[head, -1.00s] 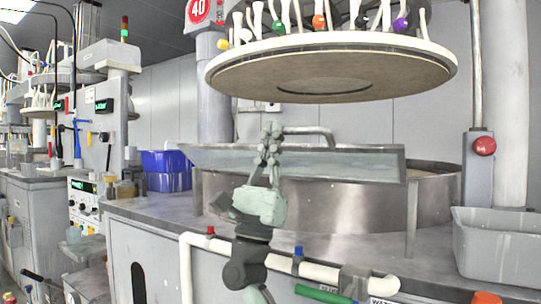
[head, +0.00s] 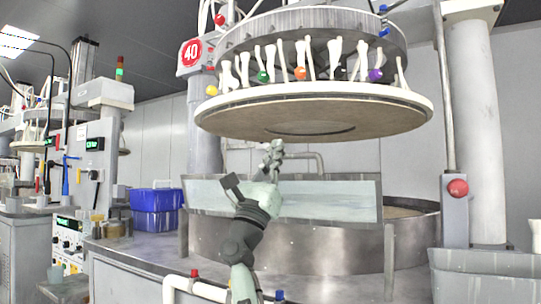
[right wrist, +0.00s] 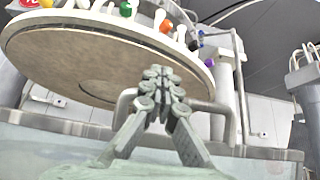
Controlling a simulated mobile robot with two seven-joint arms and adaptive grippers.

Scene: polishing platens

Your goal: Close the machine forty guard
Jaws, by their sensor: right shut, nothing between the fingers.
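The machine's number 40 sign (head: 191,52) hangs at upper left. Its guard, a framed translucent panel (head: 330,203), stands tilted at the front of the round metal tub (head: 300,250), below the raised disc. A grey tube handle (head: 318,158) rises above the panel's top edge; it also shows in the right wrist view (right wrist: 222,106). My right gripper (head: 272,148) is shut and empty, its fingers rising above the panel's top edge at the handle's left part. In the right wrist view my fingers (right wrist: 158,75) overlap the handle; contact cannot be told. My left gripper is not in view.
The big raised disc (head: 315,108) with coloured knobs hangs above the guard and my fingers. Blue bins (head: 157,208) stand on the bench at left. A post with a red button (head: 457,188) and a grey bin (head: 485,268) are at right. White pipe (head: 190,288) runs in front.

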